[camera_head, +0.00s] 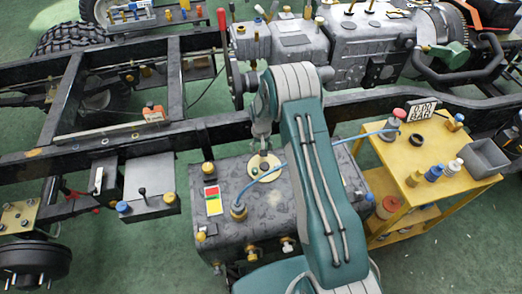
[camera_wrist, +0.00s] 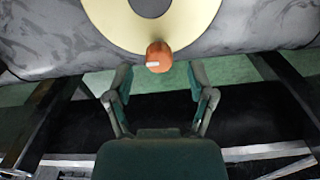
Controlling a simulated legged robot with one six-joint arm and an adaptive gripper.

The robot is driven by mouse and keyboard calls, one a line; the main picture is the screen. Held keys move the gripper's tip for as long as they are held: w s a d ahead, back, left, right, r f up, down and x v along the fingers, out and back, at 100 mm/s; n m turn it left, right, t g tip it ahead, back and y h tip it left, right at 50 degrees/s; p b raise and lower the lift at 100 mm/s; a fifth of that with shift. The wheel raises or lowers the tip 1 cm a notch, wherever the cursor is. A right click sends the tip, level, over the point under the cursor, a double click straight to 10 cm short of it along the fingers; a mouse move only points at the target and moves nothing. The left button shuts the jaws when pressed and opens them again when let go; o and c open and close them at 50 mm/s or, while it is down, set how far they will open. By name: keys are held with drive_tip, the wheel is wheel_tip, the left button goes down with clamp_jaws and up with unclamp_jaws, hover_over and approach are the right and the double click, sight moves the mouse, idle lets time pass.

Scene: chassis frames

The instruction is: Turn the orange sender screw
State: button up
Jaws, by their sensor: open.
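The orange sender screw (camera_wrist: 158,57) is a short rounded knob with a small white mark, at the lower edge of a beige ring plate (camera_wrist: 100,14) with a dark centre. The plate is on the grey mottled tank (camera_wrist: 40,45). In the head view the plate (camera_head: 274,175) is on top of the tank (camera_head: 290,205), just below my gripper (camera_head: 263,150); I cannot make out the screw there. In the wrist view my gripper (camera_wrist: 160,78) is open, its two fingers apart with nothing between them. The screw appears just beyond the fingertips, roughly midway between them.
A red and green label (camera_head: 213,200) is on the tank. The dark chassis rail (camera_head: 225,126) passes behind the tank. An engine (camera_head: 345,50) stands farther back.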

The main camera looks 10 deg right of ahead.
wheel_tip(320, 180, up, 10)
idle(0.3)
idle(0.3)
drive_tip(key=s+r+t, duration=0.1)
drive_tip(key=s+r, duration=0.5)
drive_tip(key=r, duration=0.6)
drive_tip(key=s+r+t, duration=0.2)
drive_tip(key=s+r, duration=0.3)
drive_tip(key=r, duration=0.7)
drive_tip(key=s+r+t, duration=0.1)
drive_tip(key=s+r, duration=0.2)
drive_tip(key=s, duration=0.8)
drive_tip(key=s+r+n+t, duration=0.1)
drive_tip(key=s+r, duration=0.3)
drive_tip(key=s, duration=0.7)
drive_tip(key=shift+s+t, duration=0.15)
drive_tip(key=shift+t, duration=0.15)
